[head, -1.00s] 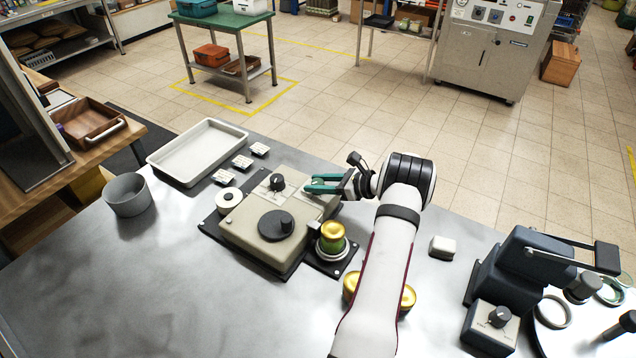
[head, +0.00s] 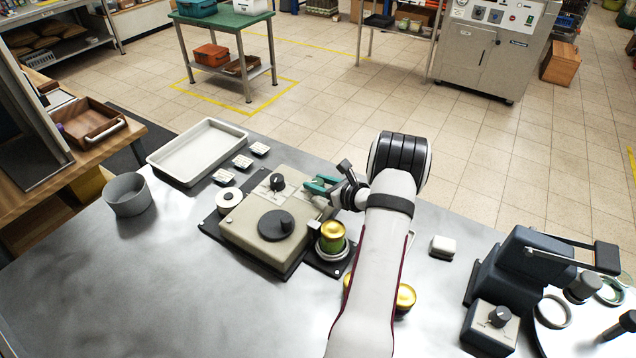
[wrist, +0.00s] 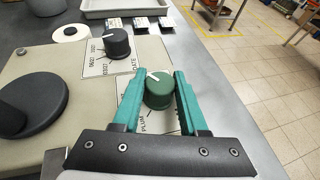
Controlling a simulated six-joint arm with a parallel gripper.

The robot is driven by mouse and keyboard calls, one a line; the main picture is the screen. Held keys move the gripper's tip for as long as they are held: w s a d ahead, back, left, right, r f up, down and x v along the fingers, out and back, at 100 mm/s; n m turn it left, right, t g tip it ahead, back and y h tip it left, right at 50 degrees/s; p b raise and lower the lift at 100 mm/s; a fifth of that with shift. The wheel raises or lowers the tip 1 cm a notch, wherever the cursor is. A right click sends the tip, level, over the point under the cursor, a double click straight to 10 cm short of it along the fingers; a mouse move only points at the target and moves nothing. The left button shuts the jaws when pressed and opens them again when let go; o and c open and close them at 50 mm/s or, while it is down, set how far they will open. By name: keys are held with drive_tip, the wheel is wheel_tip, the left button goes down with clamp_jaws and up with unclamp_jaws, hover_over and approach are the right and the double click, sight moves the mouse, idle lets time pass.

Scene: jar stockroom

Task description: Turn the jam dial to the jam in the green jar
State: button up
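The jam dial is a green knob (wrist: 158,92) with a white pointer aimed up-left in the wrist view, on a white plate. The word PLUM shows at its lower left; other words are hidden by the fingers. My gripper (wrist: 162,82) is open, with its teal fingers on either side of the knob; I cannot tell if they touch it. In the head view my gripper (head: 322,184) is over the right end of the beige machine (head: 252,240), and the knob is hidden. The green jar (head: 332,242) with a gold lid stands on a round holder beside the machine.
A black date knob (wrist: 116,43) sits close to the left of my fingers. A large dark disc (head: 275,225) is on the machine. A gold lid (head: 405,297) shows beside my arm. A grey tray (head: 198,150) and cup (head: 127,195) stand left.

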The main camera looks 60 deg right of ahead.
drive_tip(key=o, duration=0.4)
drive_tip(key=shift+o, duration=0.2)
drive_tip(key=v, duration=1.5)
drive_tip(key=shift+s+r, duration=0.15)
drive_tip(key=shift+s, duration=0.2)
drive_tip(key=shift+a, duration=0.1)
